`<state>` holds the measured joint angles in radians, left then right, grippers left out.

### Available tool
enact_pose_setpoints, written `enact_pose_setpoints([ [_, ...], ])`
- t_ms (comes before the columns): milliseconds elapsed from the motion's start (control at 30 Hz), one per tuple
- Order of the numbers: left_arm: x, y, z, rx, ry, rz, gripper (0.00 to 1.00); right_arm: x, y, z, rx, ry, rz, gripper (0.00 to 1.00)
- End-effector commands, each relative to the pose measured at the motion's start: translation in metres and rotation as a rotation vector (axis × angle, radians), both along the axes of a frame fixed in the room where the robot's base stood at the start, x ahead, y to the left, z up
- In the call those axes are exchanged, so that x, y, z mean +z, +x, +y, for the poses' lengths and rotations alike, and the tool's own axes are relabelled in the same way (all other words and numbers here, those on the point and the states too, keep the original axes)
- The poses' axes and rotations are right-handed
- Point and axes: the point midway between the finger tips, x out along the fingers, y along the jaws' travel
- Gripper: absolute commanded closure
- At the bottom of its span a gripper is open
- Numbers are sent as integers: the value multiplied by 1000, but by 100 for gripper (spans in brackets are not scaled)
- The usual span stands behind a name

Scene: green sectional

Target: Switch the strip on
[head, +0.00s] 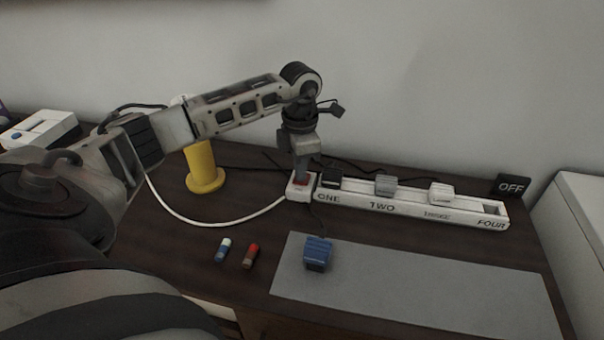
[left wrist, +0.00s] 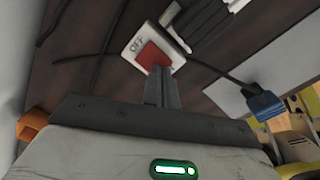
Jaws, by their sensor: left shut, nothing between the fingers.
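The power strip (head: 410,207) is white, with sockets labelled ONE, TWO, a less legible third, and FOUR. Its left end has a red rocker switch (left wrist: 152,56) on a white housing, marked OFF in the left wrist view. A black plug (head: 330,177), a grey plug (head: 386,184) and a white plug (head: 441,191) sit along the strip. A black sign (head: 511,186) behind the right end reads OFF. My left gripper (head: 301,180) is shut and empty, pointing down with its fingertips at the switch. Whether they touch it is unclear. My right gripper is not in view.
A blue plug (head: 317,254) lies on the grey mat (head: 420,290). A blue-white stick (head: 223,250) and a red one (head: 250,256) lie left of the mat. A yellow cylinder (head: 204,168) stands behind my left arm. A white cable curves to the strip.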

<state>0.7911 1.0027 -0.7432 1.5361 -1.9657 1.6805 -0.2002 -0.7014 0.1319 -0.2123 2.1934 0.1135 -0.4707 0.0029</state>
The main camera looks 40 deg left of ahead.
Motion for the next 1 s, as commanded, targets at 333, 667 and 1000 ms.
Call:
enact_pose_setpoints([
  [333, -6, 0, 0, 0, 0, 0, 100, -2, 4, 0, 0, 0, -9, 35],
  [667, -11, 0, 0, 0, 0, 0, 100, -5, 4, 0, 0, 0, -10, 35],
  [1000, 0, 0, 0, 0, 0, 1, 100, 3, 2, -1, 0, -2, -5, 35],
])
